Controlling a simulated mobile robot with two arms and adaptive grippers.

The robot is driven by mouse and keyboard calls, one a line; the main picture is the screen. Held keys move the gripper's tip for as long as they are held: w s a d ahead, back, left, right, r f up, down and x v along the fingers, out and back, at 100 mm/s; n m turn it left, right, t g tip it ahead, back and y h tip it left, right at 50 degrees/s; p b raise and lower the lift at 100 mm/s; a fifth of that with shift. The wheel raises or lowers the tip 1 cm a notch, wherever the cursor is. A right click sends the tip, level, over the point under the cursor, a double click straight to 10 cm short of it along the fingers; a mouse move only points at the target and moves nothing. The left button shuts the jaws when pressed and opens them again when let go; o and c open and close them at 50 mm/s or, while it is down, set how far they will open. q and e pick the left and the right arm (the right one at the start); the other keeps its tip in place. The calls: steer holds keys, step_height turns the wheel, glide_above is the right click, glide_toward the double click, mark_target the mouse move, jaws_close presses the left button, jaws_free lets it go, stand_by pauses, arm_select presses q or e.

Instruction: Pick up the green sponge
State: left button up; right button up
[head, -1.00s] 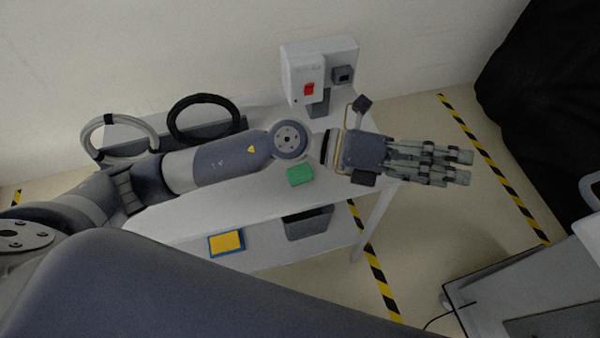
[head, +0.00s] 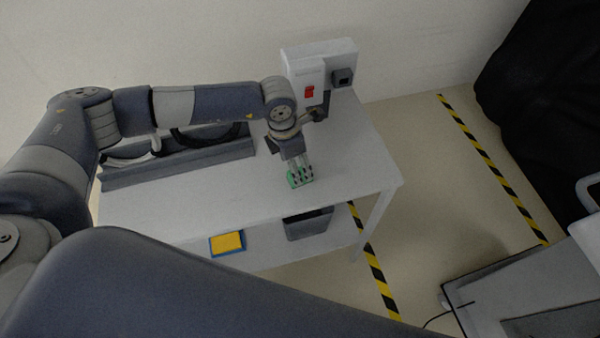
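The sponge appears to be at table height. My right gripper is not in view.
The white table (head: 350,150) has a white box with a red switch (head: 309,92) at its back. A grey rack (head: 190,165) with coiled hoses is at the back left. A yellow-and-blue item (head: 227,242) and a dark bin (head: 308,224) are on the lower shelf.

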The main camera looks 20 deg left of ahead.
mark_target(289, 176)
arm_select(q)
steer(key=f, duration=0.1)
steer(key=f+p, duration=0.1)
steer(key=f, duration=0.1)
steer(key=w+f+p, duration=0.1)
steer(key=f, duration=0.1)
steer(key=shift+d, duration=0.25)
steer(key=shift+f, duration=0.3)
steer(key=c, duration=0.9)
